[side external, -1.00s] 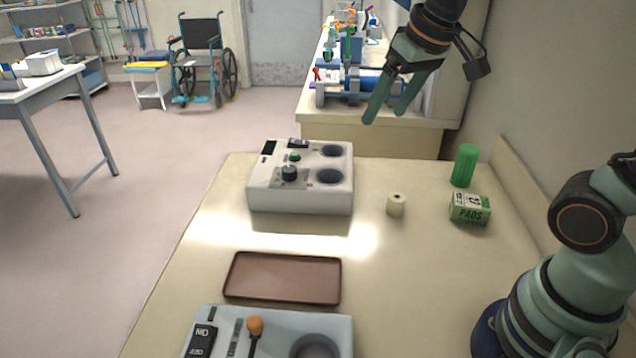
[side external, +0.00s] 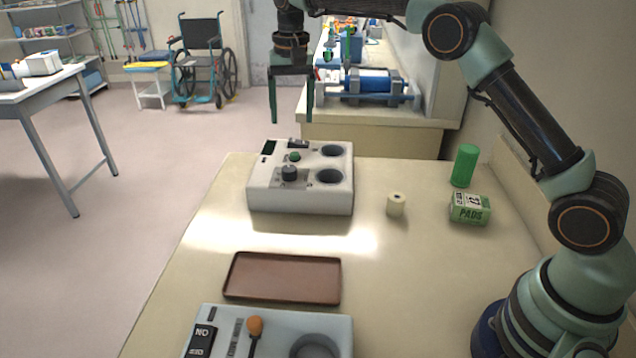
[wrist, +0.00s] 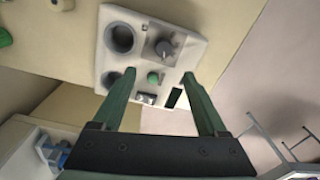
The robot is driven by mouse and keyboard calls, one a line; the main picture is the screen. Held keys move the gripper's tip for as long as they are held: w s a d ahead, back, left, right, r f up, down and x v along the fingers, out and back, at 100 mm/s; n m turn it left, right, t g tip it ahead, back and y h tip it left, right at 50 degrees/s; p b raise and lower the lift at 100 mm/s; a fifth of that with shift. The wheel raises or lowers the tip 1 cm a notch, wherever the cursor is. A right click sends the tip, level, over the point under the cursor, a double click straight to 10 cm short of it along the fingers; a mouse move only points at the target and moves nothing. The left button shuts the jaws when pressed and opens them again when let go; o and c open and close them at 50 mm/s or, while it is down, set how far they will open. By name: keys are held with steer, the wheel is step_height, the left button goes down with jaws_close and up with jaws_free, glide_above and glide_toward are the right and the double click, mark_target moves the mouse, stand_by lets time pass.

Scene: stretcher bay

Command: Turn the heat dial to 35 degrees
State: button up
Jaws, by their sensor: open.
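The heat dial (side external: 289,173) is a dark round knob on the top panel of a white box (side external: 300,205) with two round wells. It also shows in the wrist view (wrist: 166,47), where a pointer-like ridge is visible. Its degree marks are too small to read. A green button (side external: 294,156) sits behind the dial, near a dark display (side external: 268,148). My gripper (side external: 291,120) is open, empty and pointing down above the back of the box, apart from the dial. In the wrist view its fingers (wrist: 165,95) reach toward the box, with the green button between them.
A brown tray (side external: 283,298) and a second device with an orange-tipped lever (side external: 255,326) lie in front. A cream roll (side external: 396,204), a green pads box (side external: 470,208) and a green cylinder (side external: 465,165) stand to the right. The tabletop between is clear.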

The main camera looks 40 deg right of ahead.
mark_target(290, 168)
steer(key=f, duration=0.9)
steer(key=w+f, duration=0.1)
steer(key=f, duration=0.3)
steer(key=shift+a+f, duration=0.2)
steer(key=shift+a, duration=0.1)
jaws_close()
